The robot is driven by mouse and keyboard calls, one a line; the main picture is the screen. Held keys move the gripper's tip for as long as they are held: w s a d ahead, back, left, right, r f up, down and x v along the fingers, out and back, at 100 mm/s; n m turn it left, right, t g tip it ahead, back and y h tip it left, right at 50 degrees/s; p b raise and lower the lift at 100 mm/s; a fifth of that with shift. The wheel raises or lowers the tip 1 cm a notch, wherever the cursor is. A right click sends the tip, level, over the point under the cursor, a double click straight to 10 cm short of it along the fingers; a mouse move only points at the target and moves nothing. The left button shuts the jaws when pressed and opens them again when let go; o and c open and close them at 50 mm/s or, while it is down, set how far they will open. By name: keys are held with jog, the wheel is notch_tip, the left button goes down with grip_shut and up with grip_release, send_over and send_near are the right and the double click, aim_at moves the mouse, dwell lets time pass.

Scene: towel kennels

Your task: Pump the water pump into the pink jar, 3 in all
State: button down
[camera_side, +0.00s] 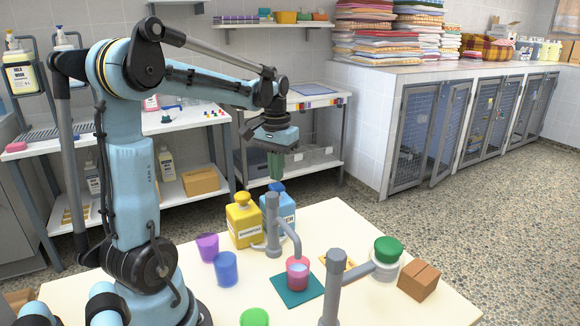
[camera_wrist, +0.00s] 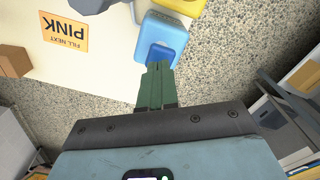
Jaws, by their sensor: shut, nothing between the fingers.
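The blue pump bottle (camera_side: 284,212) stands at the back of the table, its label partly hidden by a grey post; its blue pump head also shows in the wrist view (camera_wrist: 160,54). The pink jar (camera_side: 297,272) stands upright on a teal mat (camera_side: 290,291), below the end of a grey spout (camera_side: 291,240); something pale shows inside its rim. My gripper (camera_side: 275,178) has green fingers, shut and empty. It points down above the blue bottle, and its fingertips (camera_wrist: 159,66) appear in line with the pump head. I cannot tell whether they touch.
A yellow shampoo bottle (camera_side: 243,225) stands left of the blue one. Purple (camera_side: 208,247), blue (camera_side: 226,268) and green (camera_side: 254,317) cups are at left and front. A second grey post (camera_side: 333,285), green-lidded jar (camera_side: 386,262) and brown box (camera_side: 418,281) are right. A card (camera_wrist: 64,36) reads "FILL NEXT PINK".

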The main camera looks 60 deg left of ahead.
jog(key=shift+f, duration=0.15)
dwell(0.3)
jog(key=shift+f, duration=1.3)
jog(key=shift+r, duration=1.45)
notch_tip(320, 180, up, 6)
dwell(0.3)
